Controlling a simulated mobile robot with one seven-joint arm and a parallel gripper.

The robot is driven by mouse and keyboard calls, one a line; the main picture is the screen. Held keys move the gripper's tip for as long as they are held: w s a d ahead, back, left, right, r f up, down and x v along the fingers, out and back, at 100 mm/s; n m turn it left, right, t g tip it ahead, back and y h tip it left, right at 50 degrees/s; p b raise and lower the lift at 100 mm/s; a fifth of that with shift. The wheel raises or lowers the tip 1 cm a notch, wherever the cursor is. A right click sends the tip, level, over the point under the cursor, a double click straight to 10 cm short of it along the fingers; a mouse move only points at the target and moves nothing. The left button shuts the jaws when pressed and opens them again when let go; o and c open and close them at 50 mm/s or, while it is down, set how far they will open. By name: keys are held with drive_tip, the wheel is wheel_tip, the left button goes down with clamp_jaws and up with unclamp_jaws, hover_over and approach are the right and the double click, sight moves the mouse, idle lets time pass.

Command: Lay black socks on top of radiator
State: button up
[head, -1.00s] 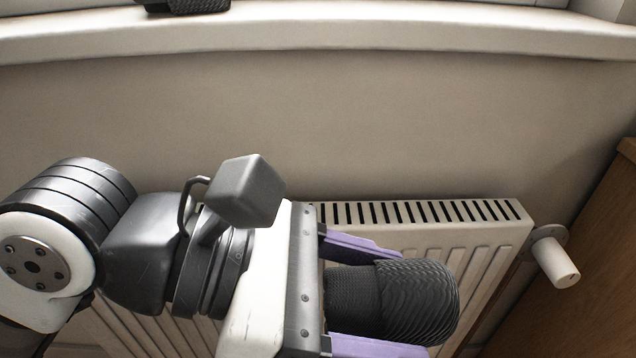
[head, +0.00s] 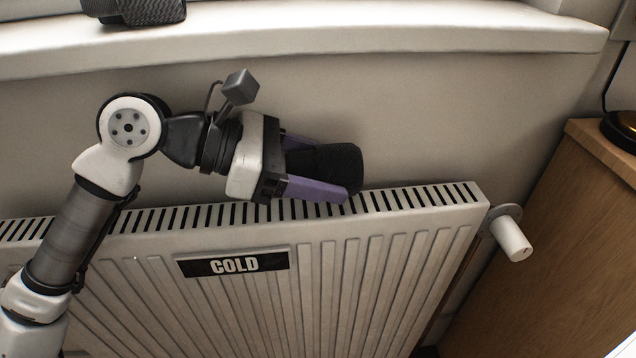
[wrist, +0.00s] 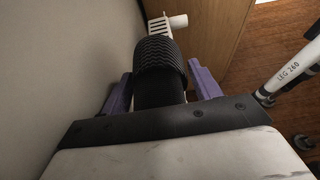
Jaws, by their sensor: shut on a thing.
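The black socks (head: 335,165) are a dark, ribbed roll between the purple fingers of my gripper (head: 318,172). My gripper is shut on them. In the head view they are at the top grille of the white radiator (head: 400,240), close to the wall. I cannot tell whether they touch the grille. In the wrist view the socks (wrist: 160,65) point away from the palm, with a bit of the radiator grille (wrist: 160,25) past their end. The radiator carries a black "COLD" sign (head: 233,264).
A white windowsill (head: 350,35) runs above, with a dark ribbed thing (head: 135,10) on it at the left. A white valve knob (head: 513,240) sticks out at the radiator's right end. A wooden cabinet (head: 580,230) stands at the right. The grille's right end is bare.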

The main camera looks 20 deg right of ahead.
drive_tip(key=shift+f, duration=1.25)
drive_tip(key=shift+f+b, duration=0.25)
drive_tip(key=shift+b, duration=0.25)
drive_tip(key=o, duration=1)
drive_tip(key=shift+r, duration=0.1)
drive_tip(key=shift+r, duration=0.1)
